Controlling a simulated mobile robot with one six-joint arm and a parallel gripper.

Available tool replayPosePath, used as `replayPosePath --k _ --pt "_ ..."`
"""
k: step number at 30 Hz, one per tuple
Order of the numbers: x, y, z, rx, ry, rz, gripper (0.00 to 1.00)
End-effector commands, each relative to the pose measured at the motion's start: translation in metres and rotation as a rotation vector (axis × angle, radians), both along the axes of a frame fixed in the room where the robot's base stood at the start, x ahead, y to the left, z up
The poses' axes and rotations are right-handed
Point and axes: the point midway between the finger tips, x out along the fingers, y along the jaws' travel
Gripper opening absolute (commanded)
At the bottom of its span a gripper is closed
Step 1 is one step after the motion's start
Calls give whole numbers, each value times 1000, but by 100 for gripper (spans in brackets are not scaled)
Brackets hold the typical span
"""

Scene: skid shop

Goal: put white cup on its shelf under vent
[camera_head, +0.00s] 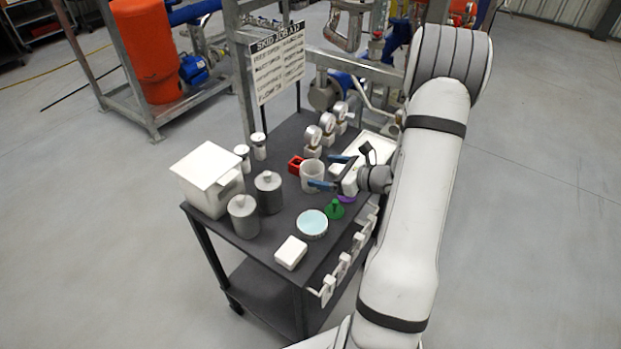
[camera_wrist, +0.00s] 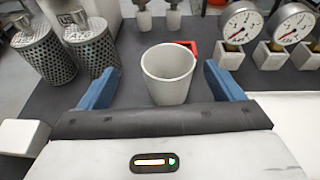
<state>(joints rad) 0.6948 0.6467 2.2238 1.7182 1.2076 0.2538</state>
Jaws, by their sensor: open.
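The white cup (camera_head: 312,176) stands upright on the dark cart top, near its middle. In the wrist view the cup (camera_wrist: 168,74) is centred ahead, its open mouth facing up. My gripper (camera_head: 332,172) is open, with its blue fingers at the cup's right side in the head view. In the wrist view my gripper's two fingers (camera_wrist: 164,88) lie to the left and right of the cup, with gaps on both sides. I cannot pick out the shelf or a vent for certain in either view.
Grey canisters (camera_head: 243,216), a white box (camera_head: 208,178), a round dish (camera_head: 312,223) and a green piece (camera_head: 334,209) crowd the cart (camera_head: 276,250). A sign (camera_head: 277,66) stands at the back.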

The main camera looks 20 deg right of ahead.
Motion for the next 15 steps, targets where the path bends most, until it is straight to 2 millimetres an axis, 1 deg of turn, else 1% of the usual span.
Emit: replayPosePath --k 1,2,5,11,15 --pt "1 -6 -5 16 5 -28 87" --pt "2 -8 -7 23 7 -41 87" --pt "10 -8 -10 32 8 -57 87" --pt "27 6 -15 30 8 -53 87" --pt "42 19 -19 30 10 -53 87"
